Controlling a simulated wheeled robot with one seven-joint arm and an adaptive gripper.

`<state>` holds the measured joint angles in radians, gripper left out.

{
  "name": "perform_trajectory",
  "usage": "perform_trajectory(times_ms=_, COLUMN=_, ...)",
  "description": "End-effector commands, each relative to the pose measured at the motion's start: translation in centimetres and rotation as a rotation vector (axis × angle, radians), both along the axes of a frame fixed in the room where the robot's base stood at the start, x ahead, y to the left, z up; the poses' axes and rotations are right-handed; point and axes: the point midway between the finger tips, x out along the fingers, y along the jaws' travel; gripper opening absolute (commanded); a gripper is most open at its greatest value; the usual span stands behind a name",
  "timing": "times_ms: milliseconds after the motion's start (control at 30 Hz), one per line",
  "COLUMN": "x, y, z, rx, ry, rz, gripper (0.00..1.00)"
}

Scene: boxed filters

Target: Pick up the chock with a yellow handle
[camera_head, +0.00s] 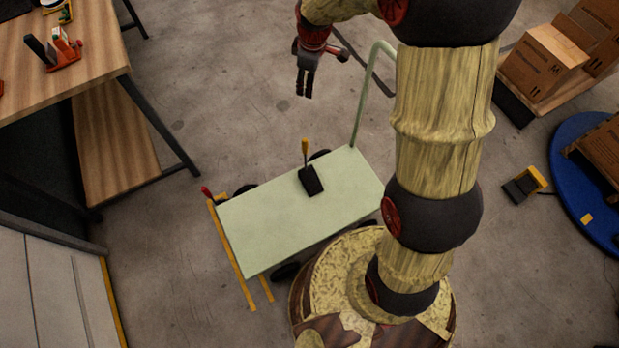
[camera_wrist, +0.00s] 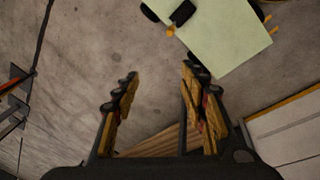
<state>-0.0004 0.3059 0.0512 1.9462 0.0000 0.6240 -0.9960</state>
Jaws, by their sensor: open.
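The chock is a black block (camera_head: 311,181) with an upright yellow handle (camera_head: 305,148). It rests on the pale green flat top of a cart (camera_head: 262,230), near the cart's far long edge. In the wrist view the black chock (camera_wrist: 182,13) shows at the top, with its yellow handle (camera_wrist: 171,31) at the cart's edge. My gripper (camera_head: 305,92) is above and beyond the cart, apart from the chock. In the wrist view my gripper (camera_wrist: 160,82) has its two fingers spread with nothing between them.
The cart has a tall green push handle (camera_head: 367,90) at its right end. A wooden workbench (camera_head: 80,60) stands at the left. Boxes (camera_head: 545,62) on a pallet are at upper right. Another black and yellow item (camera_head: 524,185) lies on the floor near a blue round platform (camera_head: 570,150).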

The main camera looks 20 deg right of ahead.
Motion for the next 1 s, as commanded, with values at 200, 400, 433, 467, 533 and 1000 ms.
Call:
perform_trajectory(times_ms=200, x=3.5, y=0.0, z=-7.3, rx=-0.031, ry=0.056, rz=0.17, gripper=0.43)
perform_trajectory(times_ms=400, x=5.7, y=0.0, z=-14.6, rx=-0.055, ry=0.099, rz=0.331, gripper=0.43)
perform_trajectory(times_ms=433, x=5.9, y=0.0, z=-15.8, rx=-0.057, ry=0.105, rz=0.355, gripper=0.43)
perform_trajectory(times_ms=467, x=6.0, y=0.0, z=-17.0, rx=-0.06, ry=0.112, rz=0.38, gripper=0.43)
perform_trajectory(times_ms=533, x=6.4, y=0.0, z=-19.8, rx=-0.065, ry=0.128, rz=0.437, gripper=0.43)
perform_trajectory(times_ms=1000, x=5.5, y=0.0, z=-35.2, rx=-0.081, ry=0.199, rz=0.74, gripper=0.43)
